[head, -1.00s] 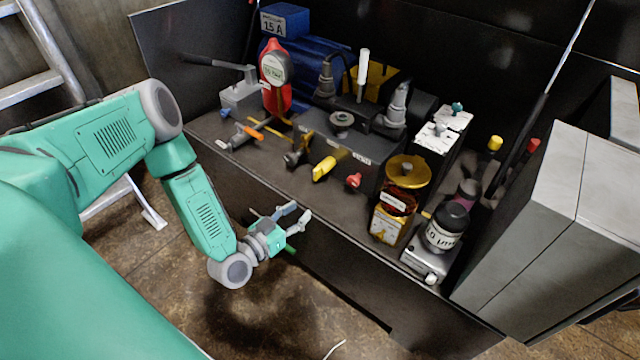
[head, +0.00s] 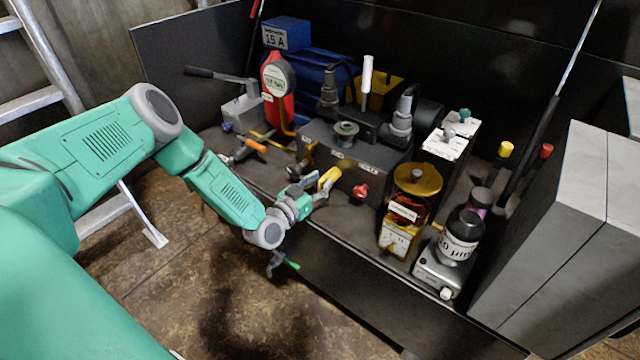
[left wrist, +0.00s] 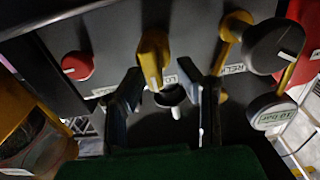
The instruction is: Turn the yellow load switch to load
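The yellow load switch (head: 329,177) is a lever on the front face of the dark valve block (head: 372,150). My left gripper (head: 316,186) is at the block's front, close to the switch. In the left wrist view the yellow switch (left wrist: 154,55) appears just beyond and between the two spread fingers of my left gripper (left wrist: 158,95). The fingers are open, and I cannot tell whether either touches the switch.
A gold-topped coil device (head: 417,180) and a grey cabinet (head: 560,220) stand to the right.

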